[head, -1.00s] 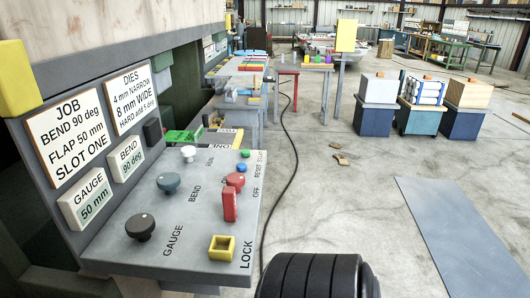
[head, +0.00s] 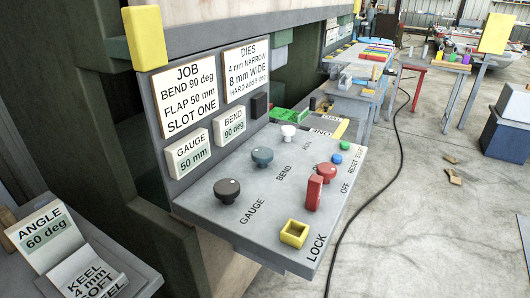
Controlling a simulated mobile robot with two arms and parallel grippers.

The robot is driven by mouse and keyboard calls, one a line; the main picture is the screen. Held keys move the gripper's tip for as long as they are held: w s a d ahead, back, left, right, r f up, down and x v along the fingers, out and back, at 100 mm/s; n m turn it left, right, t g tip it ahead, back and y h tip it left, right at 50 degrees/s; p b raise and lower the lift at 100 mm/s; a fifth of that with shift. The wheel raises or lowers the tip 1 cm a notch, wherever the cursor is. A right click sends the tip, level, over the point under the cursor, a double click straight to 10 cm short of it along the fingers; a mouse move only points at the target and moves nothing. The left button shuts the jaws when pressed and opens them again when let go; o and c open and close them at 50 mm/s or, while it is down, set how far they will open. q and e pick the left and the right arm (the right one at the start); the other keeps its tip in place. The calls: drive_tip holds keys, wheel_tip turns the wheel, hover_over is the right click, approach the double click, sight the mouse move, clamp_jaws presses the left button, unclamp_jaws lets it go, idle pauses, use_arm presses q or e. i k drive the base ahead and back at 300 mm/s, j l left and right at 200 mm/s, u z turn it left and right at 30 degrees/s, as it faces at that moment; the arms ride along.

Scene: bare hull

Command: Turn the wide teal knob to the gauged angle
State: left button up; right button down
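The teal knob (head: 262,157) stands on the sloped grey control panel (head: 215,210), behind the word BEND. A dark knob (head: 228,191) is nearer, by the word GAUGE. The bend display (head: 230,123) on the upright board reads 90 deg, and the gauge display (head: 187,154) reads 50 mm. The job card (head: 187,98) reads bend 90 deg, flap 50 mm, slot one. The teal knob's pointer is too small to read. Neither gripper is in view.
The panel also holds a red lever (head: 313,192), a red mushroom button (head: 326,172), a white knob (head: 289,132) and a yellow square socket (head: 294,233). At lower left, a card (head: 44,235) reads angle 60 deg. Open floor (head: 420,220) lies right of the panel.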

sight(263, 156)
drive_tip(key=l+u, duration=0.15)
drive_tip(key=u, duration=0.25)
drive_tip(key=k+u, duration=0.15)
drive_tip(key=u, duration=0.3)
drive_tip(key=k+l+u, duration=0.1)
drive_tip(key=u, duration=0.3)
